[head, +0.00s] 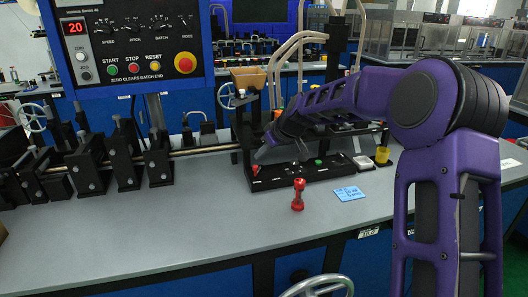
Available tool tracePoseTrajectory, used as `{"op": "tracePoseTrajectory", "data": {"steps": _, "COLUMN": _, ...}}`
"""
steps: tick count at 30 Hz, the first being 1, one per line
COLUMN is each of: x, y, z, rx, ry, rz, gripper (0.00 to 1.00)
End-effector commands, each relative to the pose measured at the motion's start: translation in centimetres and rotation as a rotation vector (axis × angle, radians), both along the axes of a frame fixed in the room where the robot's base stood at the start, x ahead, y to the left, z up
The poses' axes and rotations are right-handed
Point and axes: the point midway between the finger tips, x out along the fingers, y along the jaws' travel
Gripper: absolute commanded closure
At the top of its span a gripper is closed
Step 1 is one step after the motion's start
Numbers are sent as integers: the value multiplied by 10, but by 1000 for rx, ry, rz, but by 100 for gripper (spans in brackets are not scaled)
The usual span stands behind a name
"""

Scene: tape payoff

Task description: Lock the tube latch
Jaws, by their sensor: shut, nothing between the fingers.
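My purple arm reaches in from the right, and my gripper (262,153) points down and left over the black fixture on the bench. It looks shut and empty. Below it is a black base plate (291,176) with a small red part (256,169) at its left end and a green button (319,161). A thin metal tube (205,150) runs from the left into the black upright part of the fixture (240,130). I cannot pick out the tube latch for sure; my gripper and wrist hide part of the fixture. Contact is unclear.
Black clamp stands (84,165) line the left. A control panel (128,45) hangs above. The front bench (180,225) is clear.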

Motion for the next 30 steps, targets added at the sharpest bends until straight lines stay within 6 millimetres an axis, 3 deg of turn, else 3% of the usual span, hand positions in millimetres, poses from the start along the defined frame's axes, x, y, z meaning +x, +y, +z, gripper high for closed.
{"op": "tracePoseTrajectory", "data": {"steps": 3, "x": 10, "y": 12, "z": -19, "rx": 1, "ry": 2, "rz": 2, "gripper": 100}}
{"op": "tracePoseTrajectory", "data": {"steps": 10, "x": 25, "y": 24, "z": -41, "rx": 0, "ry": 0, "rz": 0, "gripper": 100}}
{"op": "tracePoseTrajectory", "data": {"steps": 30, "x": 29, "y": 27, "z": -46, "rx": 0, "ry": 0, "rz": 8, "gripper": 100}}
